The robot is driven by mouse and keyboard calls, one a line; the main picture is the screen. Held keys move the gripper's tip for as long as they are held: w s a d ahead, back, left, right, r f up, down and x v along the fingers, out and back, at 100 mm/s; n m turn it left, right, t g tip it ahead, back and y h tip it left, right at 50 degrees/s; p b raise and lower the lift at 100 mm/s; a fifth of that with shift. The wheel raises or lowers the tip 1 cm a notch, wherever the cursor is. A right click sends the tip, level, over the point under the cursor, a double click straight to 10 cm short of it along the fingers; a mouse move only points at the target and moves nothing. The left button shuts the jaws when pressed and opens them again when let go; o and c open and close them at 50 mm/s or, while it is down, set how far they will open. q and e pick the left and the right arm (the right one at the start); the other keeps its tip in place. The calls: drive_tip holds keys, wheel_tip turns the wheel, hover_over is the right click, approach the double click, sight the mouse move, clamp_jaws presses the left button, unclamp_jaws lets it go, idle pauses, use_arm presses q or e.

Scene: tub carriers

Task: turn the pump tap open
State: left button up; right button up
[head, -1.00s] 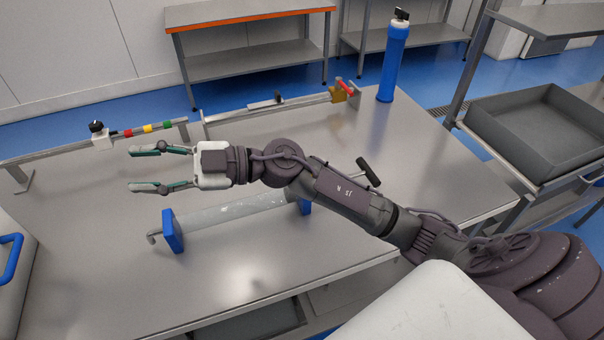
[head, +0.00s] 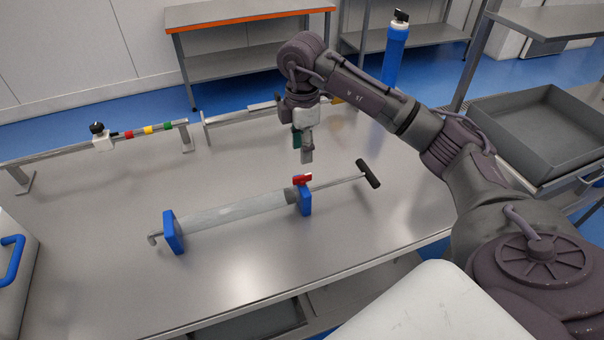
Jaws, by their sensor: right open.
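The pump (head: 235,209) lies on the steel table as a clear horizontal cylinder between two blue blocks. Its black T-handle (head: 368,174) sticks out to the right on a thin rod. A small red tap (head: 302,179) sits on top of the right blue block (head: 304,200). My right gripper (head: 307,158) points down just above and behind the red tap, apart from it. It is open and empty, its fingers seen nearly edge-on, one partly hiding the other. My left gripper is not in view.
A rail with a white block and black knob (head: 98,135) and coloured bands stands at the back left. A second rail (head: 235,113) is partly hidden by my arm. A blue cylinder (head: 395,55) stands behind. A grey tub (head: 545,135) is right. The front table is clear.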

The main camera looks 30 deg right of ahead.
sight(302, 176)
wheel_tip(302, 176, down, 10)
drive_tip(key=shift+r+p, duration=0.15)
drive_tip(key=shift+p, duration=0.95)
drive_tip(key=shift+c, duration=0.4)
clamp_jaws()
